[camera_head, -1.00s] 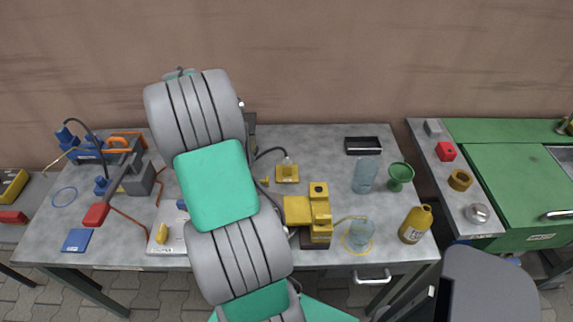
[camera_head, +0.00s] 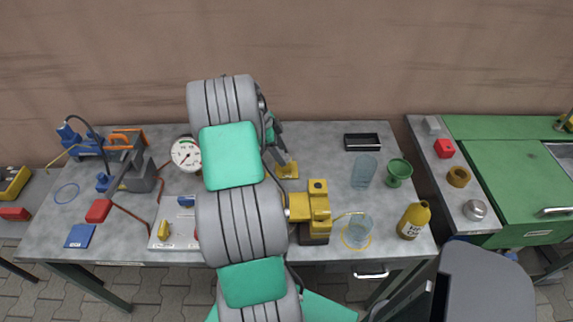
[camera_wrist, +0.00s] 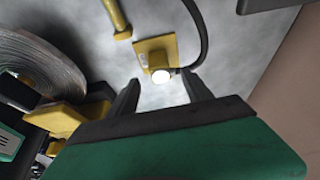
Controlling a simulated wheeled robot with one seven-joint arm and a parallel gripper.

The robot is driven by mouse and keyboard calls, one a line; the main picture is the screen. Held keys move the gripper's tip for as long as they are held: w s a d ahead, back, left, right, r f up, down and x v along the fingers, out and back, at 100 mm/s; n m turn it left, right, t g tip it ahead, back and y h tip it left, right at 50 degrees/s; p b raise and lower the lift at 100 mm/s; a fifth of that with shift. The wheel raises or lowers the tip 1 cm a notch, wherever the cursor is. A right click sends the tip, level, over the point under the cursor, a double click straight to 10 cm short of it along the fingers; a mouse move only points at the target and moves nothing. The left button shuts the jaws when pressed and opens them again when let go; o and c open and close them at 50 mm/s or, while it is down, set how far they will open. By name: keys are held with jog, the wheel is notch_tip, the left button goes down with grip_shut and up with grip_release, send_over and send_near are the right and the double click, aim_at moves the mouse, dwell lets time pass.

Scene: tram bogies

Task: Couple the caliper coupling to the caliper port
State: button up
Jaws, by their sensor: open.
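A yellow block (camera_head: 288,171) stands on the grey bench, right of my arm. In the head view my gripper (camera_head: 279,142) is partly hidden by my arm. The yellow caliper (camera_head: 315,210) stands nearer the bench's front on a dark base. Its port cannot be made out.
A black tray (camera_head: 362,142) lies behind. A round gauge (camera_head: 186,154) stands left of my arm. The bench between tray and block is clear.

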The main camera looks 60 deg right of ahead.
aim_at(286, 159)
jog(key=p+x, duration=0.1)
jog(key=x, duration=0.4)
jog(key=shift+f+p, duration=0.1)
jog(key=shift+p, duration=0.2)
grip_shut()
dwell(0.5)
